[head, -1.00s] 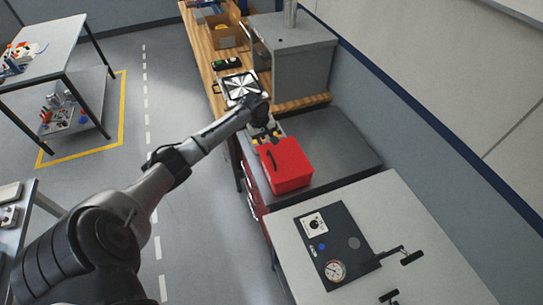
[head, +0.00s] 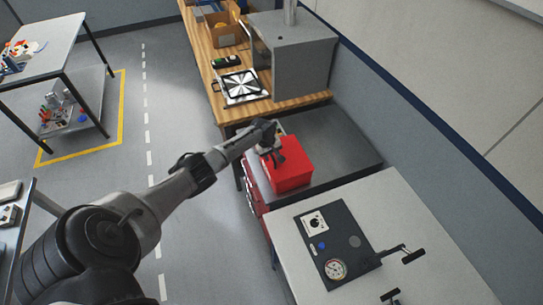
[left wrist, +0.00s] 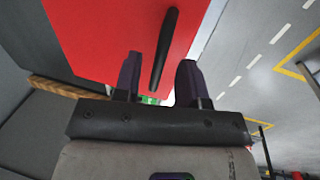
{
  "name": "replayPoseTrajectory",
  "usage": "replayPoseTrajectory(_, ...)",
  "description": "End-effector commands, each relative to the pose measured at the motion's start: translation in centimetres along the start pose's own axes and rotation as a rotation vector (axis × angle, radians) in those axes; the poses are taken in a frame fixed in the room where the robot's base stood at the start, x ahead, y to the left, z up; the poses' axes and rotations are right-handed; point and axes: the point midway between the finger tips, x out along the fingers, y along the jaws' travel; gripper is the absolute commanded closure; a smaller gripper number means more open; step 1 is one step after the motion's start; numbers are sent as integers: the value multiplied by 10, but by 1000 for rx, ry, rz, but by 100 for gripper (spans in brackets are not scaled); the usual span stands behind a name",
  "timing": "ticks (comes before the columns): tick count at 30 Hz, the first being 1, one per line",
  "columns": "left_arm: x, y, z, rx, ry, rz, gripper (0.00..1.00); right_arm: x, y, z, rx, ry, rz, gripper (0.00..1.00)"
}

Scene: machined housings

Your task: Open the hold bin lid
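The hold bin is a red box (head: 292,172) on the dark bench top in the head view, and its lid looks shut. Its red top also fills the upper part of the left wrist view (left wrist: 90,30). A black bar handle (left wrist: 163,50) lies on the red face. My left gripper (head: 274,158) is over the bin's far left part. In the left wrist view its two fingers (left wrist: 157,78) are apart, with the handle's near end between them; I cannot tell whether they touch it. The right gripper is not in view.
A light table with a dark gauge panel (head: 338,246) and black levers stands nearer than the bin. A grey cabinet (head: 292,52) stands on the wooden bench (head: 228,113) beyond. Dark bench top (head: 340,150) right of the bin is clear.

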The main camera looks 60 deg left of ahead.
Motion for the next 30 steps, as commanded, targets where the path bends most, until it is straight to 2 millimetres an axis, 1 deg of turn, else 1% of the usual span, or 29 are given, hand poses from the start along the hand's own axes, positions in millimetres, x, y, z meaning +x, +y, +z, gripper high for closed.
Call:
replayPoseTrajectory(4,6,0,0,1,0,0,62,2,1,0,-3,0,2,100)
replayPoseTrajectory(14,6,0,0,1,1,0,63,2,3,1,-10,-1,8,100)
replayPoseTrajectory(25,6,0,0,1,1,0,98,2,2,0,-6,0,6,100)
replayPoseTrajectory(26,6,0,0,1,1,0,100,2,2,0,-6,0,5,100)
replayPoseTrajectory(30,6,0,0,1,1,0,100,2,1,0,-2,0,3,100)
